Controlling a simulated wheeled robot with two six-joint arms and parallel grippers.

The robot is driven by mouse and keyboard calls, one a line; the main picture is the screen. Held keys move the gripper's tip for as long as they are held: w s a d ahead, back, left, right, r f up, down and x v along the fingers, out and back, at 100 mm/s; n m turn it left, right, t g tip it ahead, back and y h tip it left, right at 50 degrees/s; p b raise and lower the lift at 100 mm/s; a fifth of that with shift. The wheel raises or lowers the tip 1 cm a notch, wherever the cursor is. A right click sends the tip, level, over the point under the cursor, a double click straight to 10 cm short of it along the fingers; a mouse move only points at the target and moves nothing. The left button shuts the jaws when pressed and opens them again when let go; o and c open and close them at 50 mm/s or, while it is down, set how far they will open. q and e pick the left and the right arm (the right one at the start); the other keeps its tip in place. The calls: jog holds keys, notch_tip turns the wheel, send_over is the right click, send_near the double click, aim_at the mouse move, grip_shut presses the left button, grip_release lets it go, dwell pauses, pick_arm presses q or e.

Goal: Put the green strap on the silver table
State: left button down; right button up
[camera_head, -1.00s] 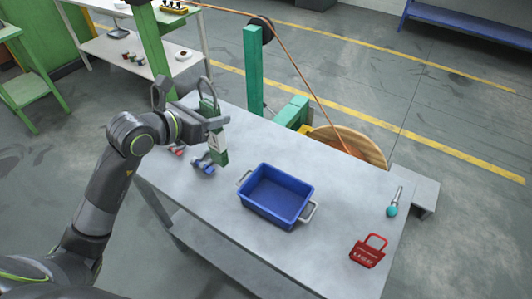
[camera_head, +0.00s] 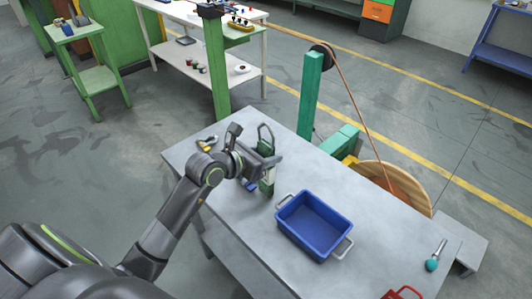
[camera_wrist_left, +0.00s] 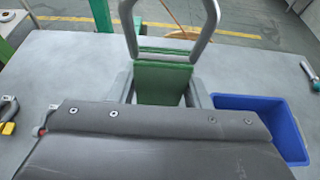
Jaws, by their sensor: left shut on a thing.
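The green strap (camera_head: 267,183) with a grey metal loop on top is in my left gripper (camera_head: 264,167). It is upright over the far left part of the silver table (camera_head: 380,222). In the left wrist view the strap (camera_wrist_left: 163,78) sits between the two fingers (camera_wrist_left: 160,92), its loop rising past the top edge. The gripper is shut on it. The strap's lower end is close to the tabletop; I cannot tell whether it touches. My right gripper is not in view.
A blue bin (camera_head: 312,226) stands right of the strap. A teal-handled tool (camera_head: 433,262) and a red tag (camera_head: 402,294) lie farther right. A yellow and grey item (camera_head: 207,143) lies at the table's left end. A green post (camera_head: 310,95) and wooden reel (camera_head: 390,183) stand behind.

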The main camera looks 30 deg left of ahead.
pick_arm(q)
jog(key=shift+r, duration=0.1)
jog(key=c, duration=0.8)
grip_release()
jog(key=shift+o, duration=0.2)
jog(key=shift+s, duration=0.1)
jog(key=v, duration=1.2)
jog(key=shift+b, duration=0.35)
jog(key=shift+d, duration=0.1)
